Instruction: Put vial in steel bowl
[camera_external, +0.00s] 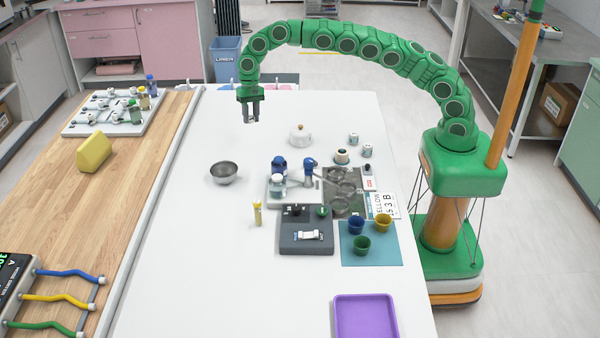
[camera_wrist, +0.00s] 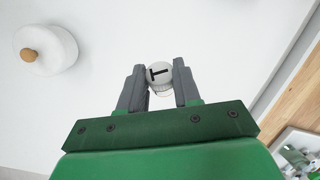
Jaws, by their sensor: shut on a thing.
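My gripper (camera_external: 250,117) hangs from the arched green arm, above the far part of the white table. In the wrist view my gripper (camera_wrist: 159,95) is shut on a small vial (camera_wrist: 159,73), seen end-on with a round white top and a black mark. The vial's body is mostly hidden between the fingers. The steel bowl (camera_external: 224,175) stands upright on the table, nearer the camera and a little left of my gripper, and looks empty. The bowl is not in the wrist view.
A white lidded pot (camera_external: 300,137) stands right of my gripper, and also shows in the wrist view (camera_wrist: 45,52). Blue-topped bottles (camera_external: 279,168) and a yellow tube (camera_external: 257,213) stand beyond the bowl to the right and front. The table around the bowl is clear.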

